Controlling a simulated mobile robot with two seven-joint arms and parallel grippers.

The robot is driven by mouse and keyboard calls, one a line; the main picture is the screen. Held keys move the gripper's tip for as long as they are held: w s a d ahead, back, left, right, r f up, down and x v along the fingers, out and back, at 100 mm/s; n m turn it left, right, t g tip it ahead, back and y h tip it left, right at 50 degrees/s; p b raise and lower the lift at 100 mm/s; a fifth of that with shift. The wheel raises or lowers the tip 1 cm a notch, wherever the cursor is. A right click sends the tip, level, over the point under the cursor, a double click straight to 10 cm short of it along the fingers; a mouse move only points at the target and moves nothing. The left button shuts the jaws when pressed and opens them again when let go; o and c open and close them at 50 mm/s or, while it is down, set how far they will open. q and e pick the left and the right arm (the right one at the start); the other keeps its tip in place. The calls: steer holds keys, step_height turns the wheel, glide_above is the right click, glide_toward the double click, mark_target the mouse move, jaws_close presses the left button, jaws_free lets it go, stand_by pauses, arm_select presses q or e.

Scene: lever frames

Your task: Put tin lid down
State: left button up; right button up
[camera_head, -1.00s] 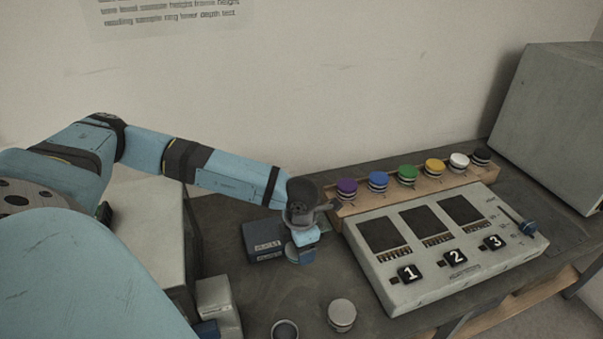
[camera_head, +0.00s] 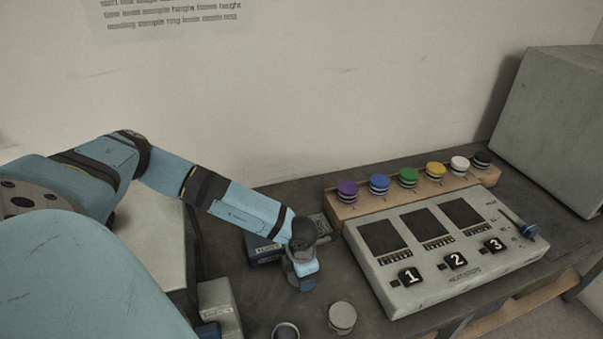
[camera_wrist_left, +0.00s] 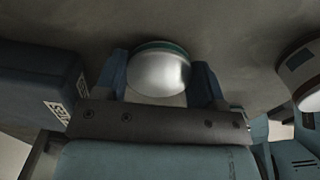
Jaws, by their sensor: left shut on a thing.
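My left gripper (camera_head: 303,282) is low over the dark table, in front of a dark blue box. In the left wrist view, the gripper (camera_wrist_left: 160,85) is shut on a round silver piece with a green rim, which I take as the tin lid (camera_wrist_left: 158,73). It sits between the two blue fingers. In the head view the gripper hides the lid. I cannot tell whether the lid touches the table. My right gripper is not in view.
The dark blue box (camera_head: 262,247) is close beside the gripper. An open round tin (camera_head: 285,331) and a grey round-topped tin (camera_head: 342,317) stand at the front. A panel (camera_head: 440,250) and a rack of coloured-topped jars (camera_head: 340,210) are at right.

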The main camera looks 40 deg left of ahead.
arm_select(q)
steer(key=shift+f, duration=0.2)
steer(key=o, duration=0.9)
steer(key=shift+r, duration=0.15)
step_height(320, 180, up, 12)
steer(key=shift+d, duration=0.1)
